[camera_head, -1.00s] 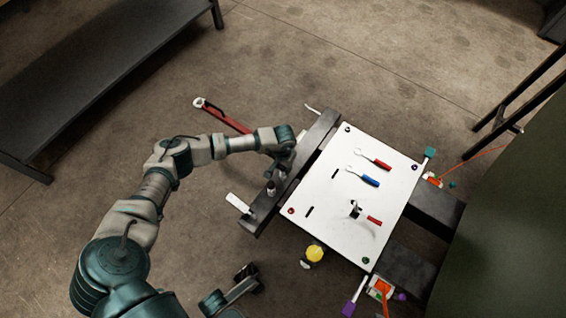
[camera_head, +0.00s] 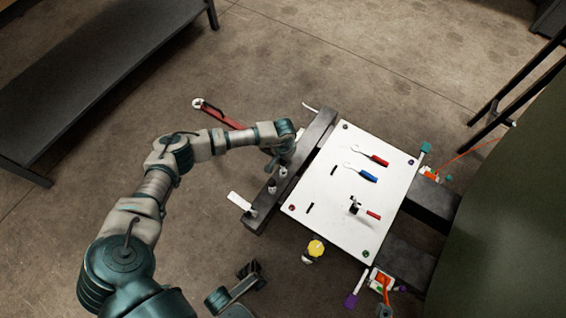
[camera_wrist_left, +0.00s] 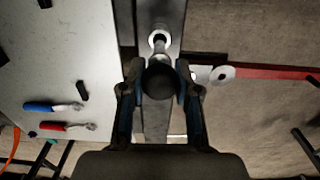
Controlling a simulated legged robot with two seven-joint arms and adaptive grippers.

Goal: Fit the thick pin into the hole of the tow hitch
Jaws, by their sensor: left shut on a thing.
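My left gripper (camera_head: 277,163) is over the dark beam (camera_head: 318,130) beside the white board. In the left wrist view its fingers (camera_wrist_left: 160,88) are shut on a round, black-topped piece (camera_wrist_left: 160,82), which looks like the thick pin. Its lower part is hidden, so I cannot tell how deep it sits or whether it is in a hole. A shiny metal ring with a short round part in it (camera_wrist_left: 160,40) lies just beyond, on the beam. I cannot tell for sure which part is the tow hitch.
The white board (camera_head: 325,205) carries a red-handled tool (camera_head: 375,158), a blue-handled tool (camera_head: 366,176) and a small upright dark piece (camera_head: 355,203). A red bar with a ringed end (camera_head: 212,110) lies left of the beam. A yellow knob (camera_head: 316,248) stands near the board's lower edge.

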